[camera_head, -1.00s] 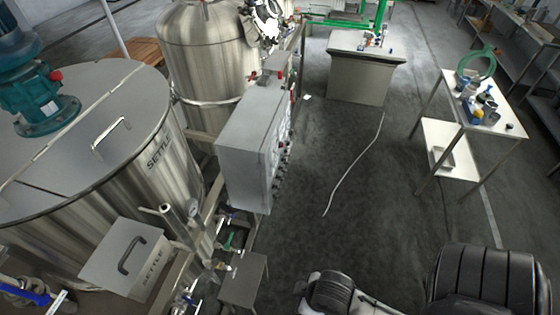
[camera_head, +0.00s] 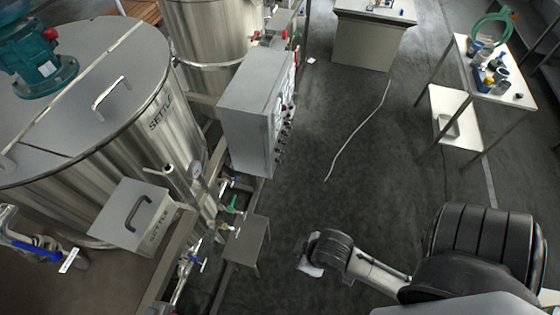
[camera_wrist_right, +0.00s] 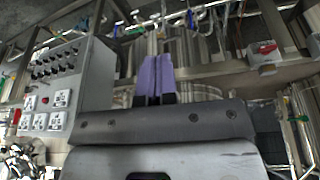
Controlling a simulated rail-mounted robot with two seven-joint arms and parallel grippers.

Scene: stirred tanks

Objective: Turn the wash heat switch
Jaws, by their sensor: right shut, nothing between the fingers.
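The grey control cabinet (camera_head: 250,110) stands left of centre in the head view, with its switch face turned to the right and seen edge-on. I cannot read labels, so I cannot tell which knob is the wash heat switch. My right gripper's purple fingers (camera_wrist_right: 155,78) are shut and empty, apart from the panel. My left gripper is not in view.
Steel tanks (camera_head: 180,150) and pipes with valves stand left of the cabinet. A small grey box (camera_head: 246,245) sits below it. A hose (camera_head: 358,130) lies on the open floor to the right. A white table (camera_head: 500,88) with bottles stands at the far right.

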